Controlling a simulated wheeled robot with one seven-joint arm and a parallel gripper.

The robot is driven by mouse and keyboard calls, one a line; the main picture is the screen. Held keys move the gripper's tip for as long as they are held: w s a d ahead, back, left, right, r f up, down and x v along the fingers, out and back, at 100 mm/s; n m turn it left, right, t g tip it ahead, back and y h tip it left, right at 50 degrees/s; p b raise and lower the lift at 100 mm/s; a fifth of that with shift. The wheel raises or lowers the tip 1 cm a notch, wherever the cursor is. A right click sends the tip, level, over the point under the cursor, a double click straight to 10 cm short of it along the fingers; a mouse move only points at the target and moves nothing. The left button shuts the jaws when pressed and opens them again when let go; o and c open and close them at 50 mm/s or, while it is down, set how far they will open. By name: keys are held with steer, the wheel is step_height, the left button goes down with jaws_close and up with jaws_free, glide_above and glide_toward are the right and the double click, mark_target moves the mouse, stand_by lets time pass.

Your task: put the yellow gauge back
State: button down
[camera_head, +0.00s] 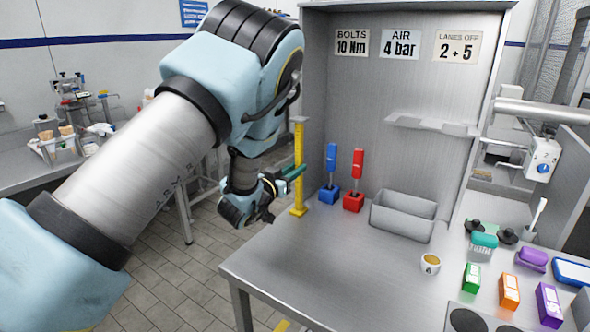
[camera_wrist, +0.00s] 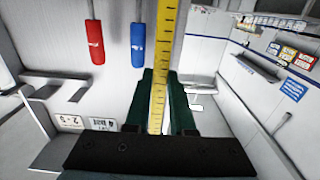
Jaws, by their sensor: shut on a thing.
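The yellow gauge (camera_head: 298,158) is a tall, thin ruled bar, roughly upright, with a wider yellow foot at its lower end. My gripper (camera_head: 294,172) has its dark green fingers shut on the gauge about midway up. In the wrist view the gauge (camera_wrist: 166,50) runs between the two fingers (camera_wrist: 158,92), with its dark scale marks showing. In the head view the foot appears at the table's back left edge. I cannot tell whether it touches the table. A blue gauge (camera_head: 331,158) and a red gauge (camera_head: 357,164) stand in matching blocks to its right.
A grey open bin (camera_head: 402,216) stands right of the red block on the metal table (camera_head: 330,262). A small cup (camera_head: 430,264) is further right, near several coloured boxes. A shelf (camera_head: 432,124) juts from the back panel. The table's front left is clear.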

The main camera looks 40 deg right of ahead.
steer(key=c, duration=0.8)
jaws_free()
steer(key=shift+o, duration=0.2)
steer(key=shift+a, duration=0.1)
steer(key=b+v, duration=0.4)
steer(key=v, duration=0.7)
steer(key=shift+a, duration=0.4)
steer(key=shift+r, duration=0.1)
